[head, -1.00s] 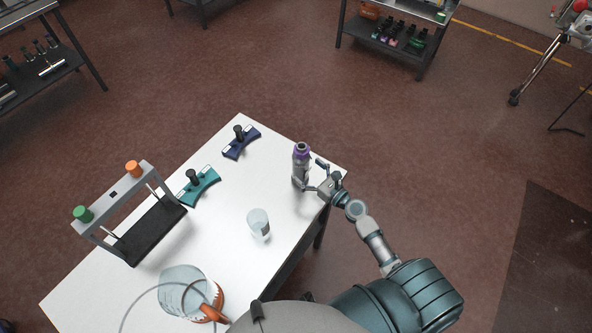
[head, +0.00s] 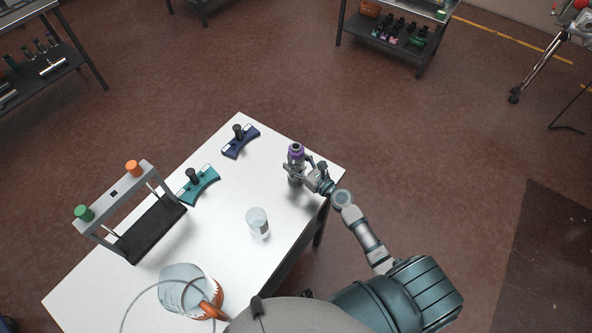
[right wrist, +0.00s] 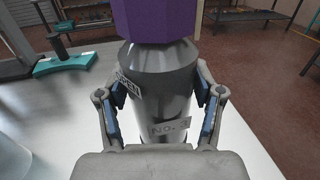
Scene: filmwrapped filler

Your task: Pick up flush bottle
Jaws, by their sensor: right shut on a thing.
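The flush bottle (head: 296,152) is a grey metallic bottle with a purple top. It stands upright near the far right corner of the white table (head: 230,205). My right gripper (head: 296,174) is shut on its body below the purple part. In the right wrist view the bottle (right wrist: 165,85) fills the middle, with a finger pressed to each side and labels on its body. Its base is hidden behind the gripper there, so I cannot tell whether it touches the table. My left gripper is not in view.
A clear cup (head: 257,222) stands nearer me on the table. A teal holder (head: 200,186) and a dark blue holder (head: 241,142) lie to the left.

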